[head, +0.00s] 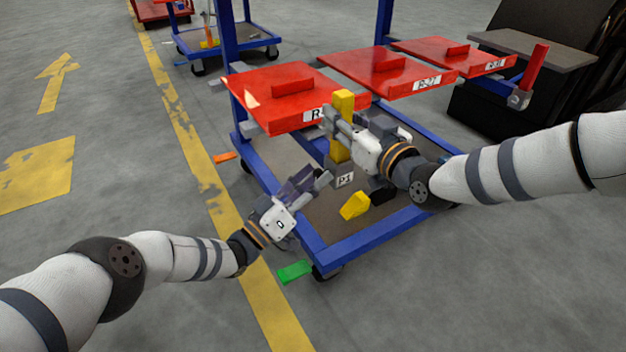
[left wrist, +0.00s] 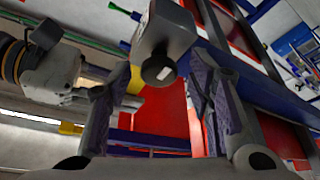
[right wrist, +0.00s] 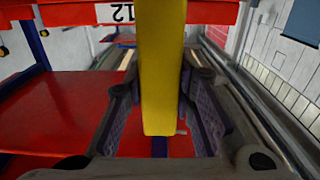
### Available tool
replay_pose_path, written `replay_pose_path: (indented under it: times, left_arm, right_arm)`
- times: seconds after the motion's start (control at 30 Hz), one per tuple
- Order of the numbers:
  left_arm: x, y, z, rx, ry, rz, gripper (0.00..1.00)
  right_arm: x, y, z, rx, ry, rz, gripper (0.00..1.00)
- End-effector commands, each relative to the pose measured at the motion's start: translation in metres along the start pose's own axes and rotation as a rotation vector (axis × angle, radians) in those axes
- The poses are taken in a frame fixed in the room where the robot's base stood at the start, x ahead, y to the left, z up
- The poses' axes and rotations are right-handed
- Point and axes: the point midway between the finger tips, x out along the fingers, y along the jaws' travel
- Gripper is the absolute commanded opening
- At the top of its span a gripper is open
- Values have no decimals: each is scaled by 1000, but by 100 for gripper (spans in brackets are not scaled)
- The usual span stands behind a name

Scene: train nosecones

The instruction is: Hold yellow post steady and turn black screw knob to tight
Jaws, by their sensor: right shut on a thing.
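The yellow post (head: 343,103) stands upright at the front of the blue cart, with a grey block marked P1 (head: 344,180) at its lower part. My right gripper (head: 342,132) is shut on the post. The post fills the middle of the right wrist view (right wrist: 163,65), between both fingers. My left gripper (head: 310,182) is low, at the left of the post. In the left wrist view its fingers (left wrist: 157,95) are spread. A black round knob (left wrist: 158,71) on a grey block shows between and beyond the fingertips, apparently untouched. The knob cannot be made out in the head view.
Red panels (head: 385,70) lie on top of the blue cart (head: 375,235). A yellow wedge-like piece (head: 355,206) sits low at the cart's front. A green piece (head: 295,272) sticks out near a wheel. Open floor lies at the left.

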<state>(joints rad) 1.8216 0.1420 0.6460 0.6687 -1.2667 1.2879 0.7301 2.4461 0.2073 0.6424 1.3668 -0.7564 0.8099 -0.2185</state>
Motion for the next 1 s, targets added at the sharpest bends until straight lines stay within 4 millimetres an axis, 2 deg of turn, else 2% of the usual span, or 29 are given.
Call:
replay_pose_path:
  times: [0.13, 0.23, 0.5, 0.63, 0.8, 1.0]
  left_arm:
    - [-1, 0, 0, -1, -1, 0, 47]
    - [-12, 0, 0, -1, -2, 0, 47]
    - [-83, -1, 0, -2, -2, -3, 47]
    - [-108, -1, 0, 0, -1, -2, 47]
    - [-120, 0, 0, 0, 1, 0, 47]
    - [-120, 0, 0, 0, 0, 0, 47]
  right_arm:
    - [0, 0, -1, 0, 1, 0, 0]
    - [0, 0, -1, 0, 1, 0, 0]
    - [0, 0, 0, 0, 1, 0, 0]
    - [0, 0, 0, 0, 1, 0, 0]
    - [0, 0, 0, 0, 1, 0, 0]
    - [0, 0, 0, 0, 1, 0, 0]
